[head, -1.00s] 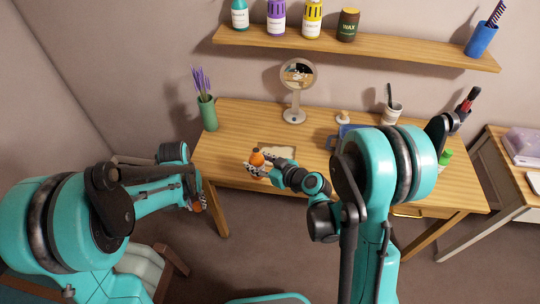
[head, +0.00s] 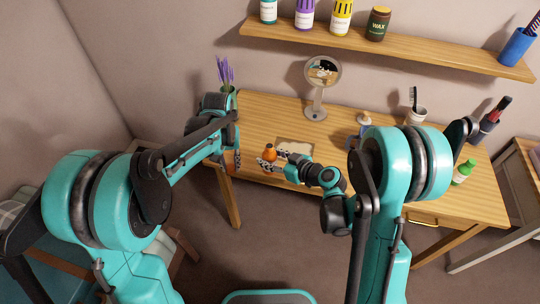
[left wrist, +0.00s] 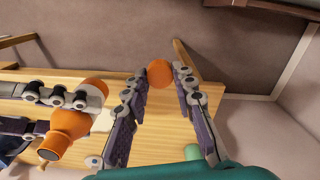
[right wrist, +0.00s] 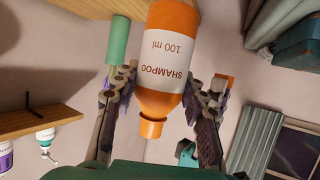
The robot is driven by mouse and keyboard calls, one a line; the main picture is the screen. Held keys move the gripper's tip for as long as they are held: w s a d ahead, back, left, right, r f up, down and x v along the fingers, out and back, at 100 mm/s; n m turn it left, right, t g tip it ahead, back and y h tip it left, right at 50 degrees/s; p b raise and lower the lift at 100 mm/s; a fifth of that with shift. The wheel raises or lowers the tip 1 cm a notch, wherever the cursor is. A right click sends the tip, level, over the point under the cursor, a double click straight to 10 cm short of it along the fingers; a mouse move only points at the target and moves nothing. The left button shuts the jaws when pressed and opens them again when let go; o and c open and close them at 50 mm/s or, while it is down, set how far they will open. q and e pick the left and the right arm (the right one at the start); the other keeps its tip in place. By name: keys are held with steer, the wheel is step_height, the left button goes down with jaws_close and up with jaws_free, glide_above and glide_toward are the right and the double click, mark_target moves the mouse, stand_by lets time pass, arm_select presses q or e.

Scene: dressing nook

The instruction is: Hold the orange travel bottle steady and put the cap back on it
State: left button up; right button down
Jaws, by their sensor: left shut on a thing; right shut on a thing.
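The orange shampoo bottle (head: 269,152) is over the front of the table, its uncapped neck upward in the head view. My right gripper (head: 268,161) is shut around its body; the right wrist view shows the bottle (right wrist: 167,60) with its white label between the fingers, and the left wrist view shows its open neck (left wrist: 52,148). My left gripper (left wrist: 160,78) is shut on the round orange cap (left wrist: 159,72) at its fingertips. The cap is apart from the bottle, to its left in the head view, where the left gripper (head: 232,162) is small and partly hidden.
A green vase (head: 228,95) of lavender stands behind the left gripper. A round mirror (head: 322,75), a cup with a toothbrush (head: 415,114) and a green bottle (head: 463,171) stand on the table (head: 345,180). A shelf (head: 390,52) runs above.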

mark_target(269, 146)
arm_select(q)
steer(key=w+d+r, duration=0.1)
steer(key=d+r, duration=0.3)
steer(key=w+d+r, duration=0.1)
steer(key=d+r, duration=0.3)
steer(key=r, duration=0.1)
steer(key=w+d+r, duration=0.1)
steer(key=d+r, duration=0.3)
steer(key=r, duration=0.1)
steer(key=shift+w+d+r, duration=0.1)
steer(key=shift+d+r, duration=0.1)
steer(key=shift+d, duration=0.15)
steer(key=shift+f, duration=0.15)
steer(key=shift+f, duration=1.9)
steer(key=shift+f, duration=0.1)
steer(key=shift+f, duration=0.85)
steer(key=shift+f, duration=0.55)
